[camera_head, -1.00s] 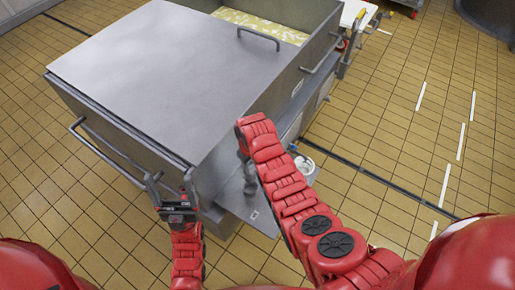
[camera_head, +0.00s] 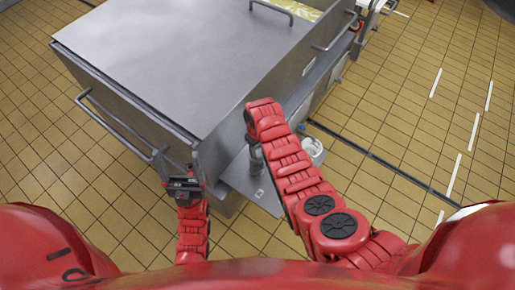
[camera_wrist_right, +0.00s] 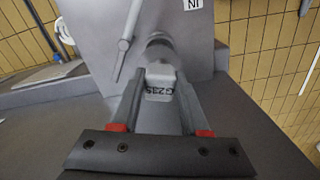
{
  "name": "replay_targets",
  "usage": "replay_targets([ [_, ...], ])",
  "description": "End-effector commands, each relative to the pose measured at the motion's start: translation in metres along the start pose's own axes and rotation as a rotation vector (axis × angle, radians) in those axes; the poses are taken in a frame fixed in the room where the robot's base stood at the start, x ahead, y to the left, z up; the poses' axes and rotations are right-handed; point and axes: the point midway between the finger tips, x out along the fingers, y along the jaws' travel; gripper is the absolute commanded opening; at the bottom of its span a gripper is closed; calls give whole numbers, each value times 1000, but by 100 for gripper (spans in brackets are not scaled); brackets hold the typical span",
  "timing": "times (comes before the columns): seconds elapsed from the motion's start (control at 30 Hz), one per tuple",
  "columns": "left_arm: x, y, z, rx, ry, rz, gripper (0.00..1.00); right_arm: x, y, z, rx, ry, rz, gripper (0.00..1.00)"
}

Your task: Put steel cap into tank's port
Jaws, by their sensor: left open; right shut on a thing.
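The grey metal tank (camera_head: 170,65) fills the upper middle of the head view. In the right wrist view, my right gripper (camera_wrist_right: 160,98) is shut on a small pale grey piece with dark characters, apparently the steel cap (camera_wrist_right: 160,82). Directly beyond it is a round grey fitting, apparently the port (camera_wrist_right: 159,48), on a flat grey face. The piece overlaps the fitting in this view; I cannot tell whether they touch. In the head view, my right wrist hides the piece. My left gripper (camera_head: 181,170) is open and empty near the tank's front corner.
A bar handle (camera_head: 110,125) runs along the tank's front, left of my left gripper. A thin grey lever (camera_wrist_right: 125,45) stands left of the fitting. A white round container (camera_head: 312,150) is right of my right arm. Tiled floor is open at right.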

Motion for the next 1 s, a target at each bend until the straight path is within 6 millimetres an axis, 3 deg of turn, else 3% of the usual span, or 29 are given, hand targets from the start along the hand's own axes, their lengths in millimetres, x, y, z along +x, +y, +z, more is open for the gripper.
replay_targets([
  [1.0, -5, 0, 1, 0, 0, 0, 80, 0, 0, 0, 0, 0, 0, 0],
])
